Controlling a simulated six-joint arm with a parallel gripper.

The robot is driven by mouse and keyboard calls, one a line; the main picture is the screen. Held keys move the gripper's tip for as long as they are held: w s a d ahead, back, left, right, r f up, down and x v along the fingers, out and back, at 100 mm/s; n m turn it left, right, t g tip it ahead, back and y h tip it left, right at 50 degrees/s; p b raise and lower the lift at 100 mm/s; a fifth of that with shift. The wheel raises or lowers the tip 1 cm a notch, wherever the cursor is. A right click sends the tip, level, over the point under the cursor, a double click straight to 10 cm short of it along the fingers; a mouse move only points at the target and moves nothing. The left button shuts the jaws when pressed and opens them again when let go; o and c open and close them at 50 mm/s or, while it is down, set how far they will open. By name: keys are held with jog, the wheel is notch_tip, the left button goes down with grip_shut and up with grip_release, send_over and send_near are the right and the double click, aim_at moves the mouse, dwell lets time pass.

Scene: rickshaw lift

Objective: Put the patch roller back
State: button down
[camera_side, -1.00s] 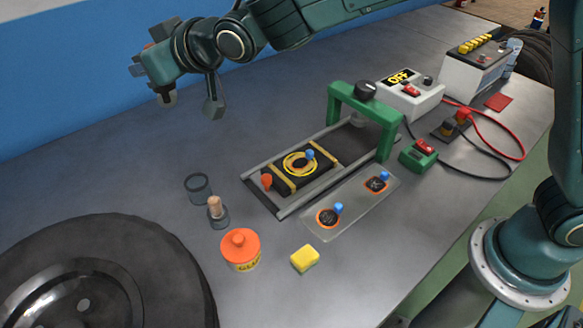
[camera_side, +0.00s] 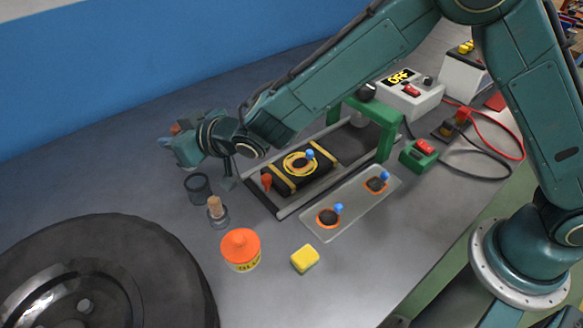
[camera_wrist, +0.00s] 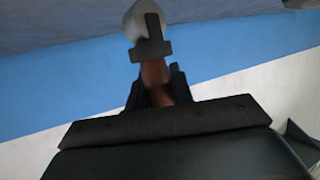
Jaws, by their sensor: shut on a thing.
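The patch roller has a brown handle and a pale round head. In the wrist view my gripper (camera_wrist: 157,88) is shut on the handle of the patch roller (camera_wrist: 153,72), and the roller head (camera_wrist: 140,20) points toward the bench. In the side view my gripper (camera_side: 182,150) is above and slightly left of an empty dark round holder (camera_side: 198,187). Only a reddish handle end of the patch roller (camera_side: 176,128) shows there; its head is hard to make out. I cannot tell whether the head touches the holder.
A holder with a wooden-handled tool (camera_side: 215,208) stands close by. A glue pot (camera_side: 240,248), yellow block (camera_side: 305,259), large tyre (camera_side: 95,270) and metal plate with patches (camera_side: 350,208) lie nearer the front. The green-framed press (camera_side: 388,140) stands to the right.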

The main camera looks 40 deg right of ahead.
jog(key=shift+f, duration=0.3)
jog(key=shift+f, duration=0.15)
jog(key=shift+f, duration=2)
jog(key=shift+f, duration=0.6)
jog(key=c, duration=1.2)
grip_release()
jog(key=shift+r, duration=0.15)
jog(key=shift+r, duration=0.55)
jog(key=v, duration=1.1)
jog(key=shift+s+d, duration=0.2)
jog(key=shift+s, duration=0.15)
